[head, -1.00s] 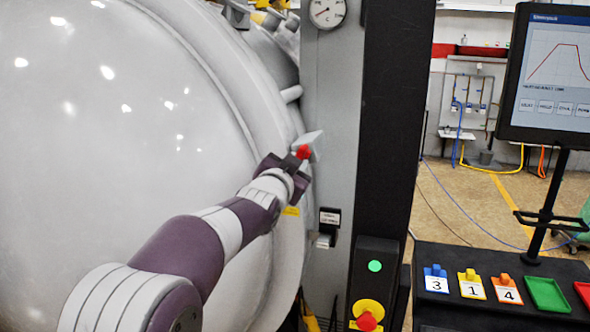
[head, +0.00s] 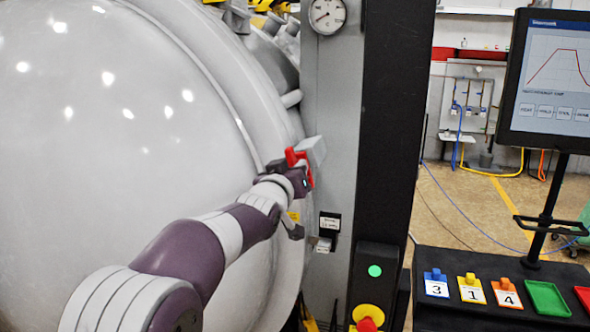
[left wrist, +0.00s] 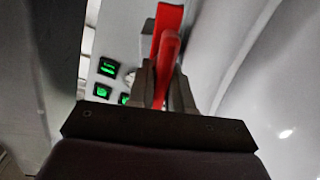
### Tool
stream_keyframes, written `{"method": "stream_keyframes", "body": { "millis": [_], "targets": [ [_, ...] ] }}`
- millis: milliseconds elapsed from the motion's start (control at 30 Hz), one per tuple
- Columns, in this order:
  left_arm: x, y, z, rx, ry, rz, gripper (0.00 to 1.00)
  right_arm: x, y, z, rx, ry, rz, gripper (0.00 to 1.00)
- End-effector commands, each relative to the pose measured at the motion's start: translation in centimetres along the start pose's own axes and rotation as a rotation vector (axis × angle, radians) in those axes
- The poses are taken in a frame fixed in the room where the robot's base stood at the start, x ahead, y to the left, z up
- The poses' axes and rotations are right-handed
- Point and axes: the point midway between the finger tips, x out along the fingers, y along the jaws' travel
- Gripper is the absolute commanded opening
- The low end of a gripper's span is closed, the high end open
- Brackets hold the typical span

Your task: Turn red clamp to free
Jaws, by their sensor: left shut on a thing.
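The red clamp (head: 297,157) is at the right rim of the big furnace door, beside a grey block (head: 312,150) on the cabinet edge. My left gripper (head: 304,180) is at the clamp, its arm reaching in from the lower left across the door. In the left wrist view the red clamp (left wrist: 165,50) stands between the two grey fingers of my left gripper (left wrist: 162,92), which is shut on it. The gripper hides part of the clamp in the head view. My right gripper is not in view.
The pale round furnace door (head: 110,120) fills the left. A grey cabinet with a dial gauge (head: 327,14) and a black post (head: 385,120) stand right of the clamp. Lower right, a black table holds numbered tags (head: 471,289) and a green tray (head: 547,298) below a monitor (head: 550,80).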

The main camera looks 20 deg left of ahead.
Motion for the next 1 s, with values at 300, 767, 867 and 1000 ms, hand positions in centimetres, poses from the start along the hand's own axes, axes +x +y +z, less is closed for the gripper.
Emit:
{"method": "stream_keyframes", "body": {
  "millis": [300, 767, 867, 1000],
  "targets": [
    [0.06, -0.19, 0.67, -0.054, -0.014, -0.005, 0.0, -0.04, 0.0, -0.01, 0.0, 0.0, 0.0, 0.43],
    [0.06, -0.18, 0.64, -0.056, -0.013, -0.004, 0.4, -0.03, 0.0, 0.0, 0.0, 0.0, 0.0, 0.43],
    [0.04, -0.13, 0.46, -0.056, -0.009, -0.003, 0.4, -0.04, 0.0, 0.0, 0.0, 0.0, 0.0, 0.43],
    [0.0, -0.09, 0.31, -0.055, -0.006, -0.002, 0.4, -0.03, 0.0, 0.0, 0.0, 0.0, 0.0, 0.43]
  ]
}}
